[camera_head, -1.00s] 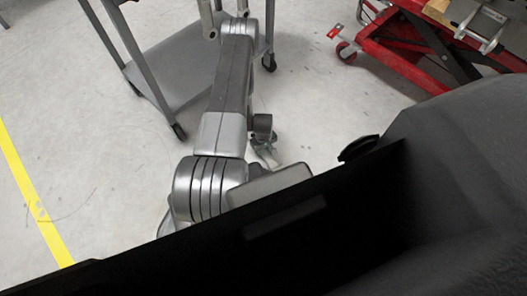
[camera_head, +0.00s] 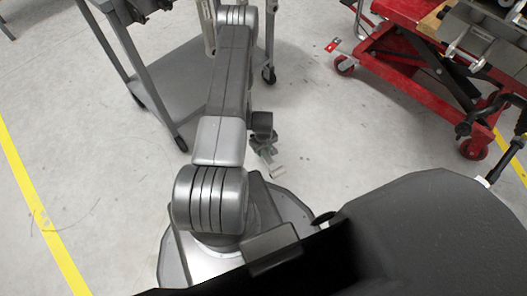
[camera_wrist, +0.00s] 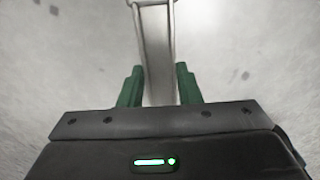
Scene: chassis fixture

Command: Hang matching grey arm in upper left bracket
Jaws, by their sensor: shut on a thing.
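In the wrist view, my gripper (camera_wrist: 156,88) is shut on a grey arm (camera_wrist: 159,70), with a green finger on each side of it. The arm is a pale, narrow piece that runs from the fingers to the top edge, where two thin rails and a crossbar show. Its far end is cut off. A grey metal assembly (camera_head: 482,38) with bars sits at the top right. I cannot tell which part of it is the upper left bracket.
A red wheeled lift cart (camera_head: 410,55) stands at the upper right, below the metal assembly. A grey trolley (camera_head: 180,85) with casters stands behind my arm at the upper left. A yellow floor line (camera_head: 38,205) runs at the left. The floor between trolley and cart is clear.

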